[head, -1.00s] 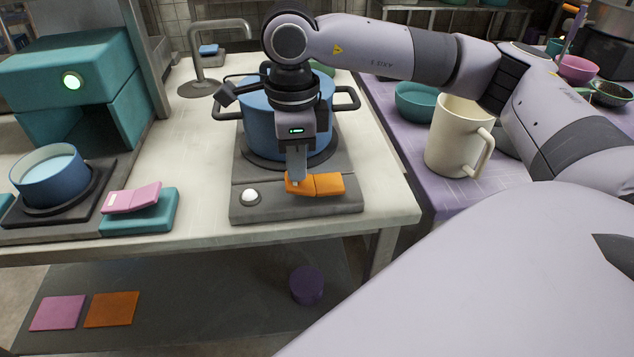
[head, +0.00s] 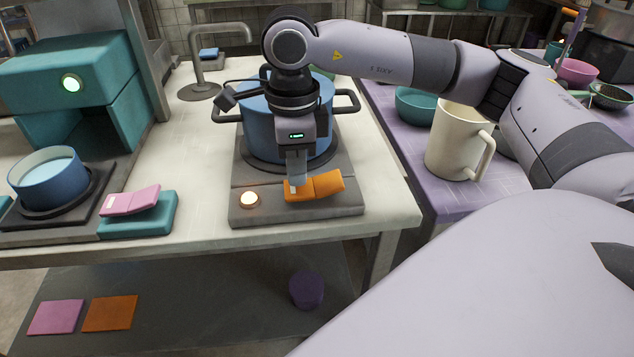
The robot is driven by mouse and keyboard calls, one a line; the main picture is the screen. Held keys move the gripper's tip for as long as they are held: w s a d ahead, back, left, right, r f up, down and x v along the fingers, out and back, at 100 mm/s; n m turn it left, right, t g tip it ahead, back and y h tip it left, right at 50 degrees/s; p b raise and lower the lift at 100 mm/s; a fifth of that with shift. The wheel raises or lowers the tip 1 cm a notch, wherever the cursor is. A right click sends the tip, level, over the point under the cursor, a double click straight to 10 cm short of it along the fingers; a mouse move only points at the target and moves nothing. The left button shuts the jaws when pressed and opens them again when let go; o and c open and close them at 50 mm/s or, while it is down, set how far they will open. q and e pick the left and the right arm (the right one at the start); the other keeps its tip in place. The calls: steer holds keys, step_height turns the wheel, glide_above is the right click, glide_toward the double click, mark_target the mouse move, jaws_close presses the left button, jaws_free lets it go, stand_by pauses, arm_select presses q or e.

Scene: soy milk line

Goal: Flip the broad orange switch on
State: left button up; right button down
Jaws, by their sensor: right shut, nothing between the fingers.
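The broad orange switch (head: 322,186) sits on the front of the grey stove base (head: 290,211). Its left end is pressed down and its right end is tilted up. My right gripper (head: 297,181) is shut and empty, pointing down with its fingertips at the switch's left end. My left gripper is not in view.
A pink switch (head: 131,200) on a teal base and a small blue pot (head: 47,180) stand at the left, near a teal machine (head: 65,65). A cream pitcher (head: 455,140) stands right on the purple table. The white counter (head: 195,150) is clear between them.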

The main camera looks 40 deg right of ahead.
mark_target(298, 188)
step_height(298, 188, up, 6)
steer(key=p, duration=0.4)
steer(key=shift+r, duration=0.25)
stand_by(0.5)
